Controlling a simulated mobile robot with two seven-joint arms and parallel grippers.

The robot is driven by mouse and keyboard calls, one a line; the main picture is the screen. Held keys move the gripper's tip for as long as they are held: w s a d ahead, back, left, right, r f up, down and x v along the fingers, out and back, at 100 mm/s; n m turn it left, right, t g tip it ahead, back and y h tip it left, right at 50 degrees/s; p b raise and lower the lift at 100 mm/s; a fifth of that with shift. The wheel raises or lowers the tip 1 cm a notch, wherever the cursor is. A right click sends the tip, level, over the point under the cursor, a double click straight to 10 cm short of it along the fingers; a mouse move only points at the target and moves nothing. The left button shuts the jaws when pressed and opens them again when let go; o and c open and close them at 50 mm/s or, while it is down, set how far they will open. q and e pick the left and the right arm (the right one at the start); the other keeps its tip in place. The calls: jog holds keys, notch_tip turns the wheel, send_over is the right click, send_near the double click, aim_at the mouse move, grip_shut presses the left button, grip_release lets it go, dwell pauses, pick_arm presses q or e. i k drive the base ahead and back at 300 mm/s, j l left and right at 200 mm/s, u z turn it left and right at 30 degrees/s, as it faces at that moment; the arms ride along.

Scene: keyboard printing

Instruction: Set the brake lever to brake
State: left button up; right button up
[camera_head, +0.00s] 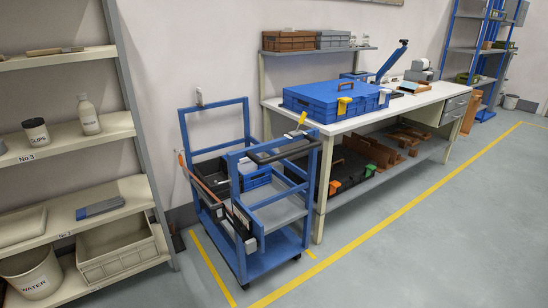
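A blue cart (242,132) with a metal frame stands on the floor between the shelf and the workbench. A long dark bar with an orange-red end (181,160) runs along its left side. A black handle (285,149) crosses its upper right side. Neither of my grippers is in view.
A workbench (375,120) with a blue case (322,100) stands right of the cart. A shelf rack (80,133) with bottles and bins stands at left. The grey floor (420,240) in front is clear, with yellow lines (385,218).

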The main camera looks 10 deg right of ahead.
aim_at(303, 115)
jog(key=i+l, duration=0.35)
jog(key=i+l+u, duration=0.15)
jog(key=i+l, duration=0.2)
jog(key=l, duration=0.2)
jog(key=i+l, duration=0.3)
jog(key=l, duration=0.2)
jog(key=j+u, duration=0.05)
